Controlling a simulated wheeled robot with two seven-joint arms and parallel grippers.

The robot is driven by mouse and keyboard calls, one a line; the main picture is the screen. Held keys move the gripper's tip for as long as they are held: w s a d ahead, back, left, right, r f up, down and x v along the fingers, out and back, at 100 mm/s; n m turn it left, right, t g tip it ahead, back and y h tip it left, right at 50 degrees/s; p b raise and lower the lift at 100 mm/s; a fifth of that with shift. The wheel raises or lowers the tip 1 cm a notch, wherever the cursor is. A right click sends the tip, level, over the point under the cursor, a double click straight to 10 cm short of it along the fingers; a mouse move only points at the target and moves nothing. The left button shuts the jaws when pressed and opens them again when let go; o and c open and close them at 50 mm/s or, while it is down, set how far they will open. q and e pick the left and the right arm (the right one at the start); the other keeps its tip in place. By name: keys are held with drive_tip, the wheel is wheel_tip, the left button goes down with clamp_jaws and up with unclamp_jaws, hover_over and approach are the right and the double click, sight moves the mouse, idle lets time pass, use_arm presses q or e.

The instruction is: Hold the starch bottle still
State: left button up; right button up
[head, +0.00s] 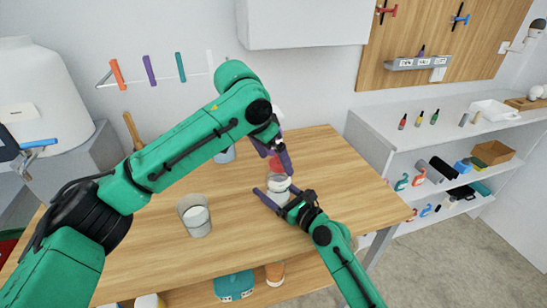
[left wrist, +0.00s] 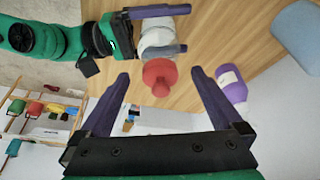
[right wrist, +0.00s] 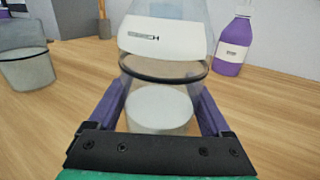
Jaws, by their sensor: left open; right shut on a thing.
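The starch bottle (right wrist: 165,40) is clear, with a white label and white contents at its base, and stands upright on the wooden table (head: 330,190). My right gripper (head: 275,190) is shut on its lower part, with one purple finger on each side. The bottle's red top (left wrist: 160,75) points towards my left wrist camera. My left gripper (head: 281,160) is open above the bottle, its fingers apart on either side of the red top in the left wrist view. In the head view the left gripper and arm hide part of the bottle.
A glass with white contents (head: 196,217) stands on the table left of the bottle. A purple bottle (right wrist: 232,45) stands behind it, and a blue-grey container (left wrist: 298,35) is nearby. The table's right part is clear. White shelves (head: 450,140) with small items stand at the right.

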use_arm(q)
drive_tip(key=shift+r, duration=3)
clamp_jaws()
drive_tip(key=shift+w+d, duration=0.4)
drive_tip(key=shift+d, duration=0.05)
drive_tip(key=shift+f, duration=0.15)
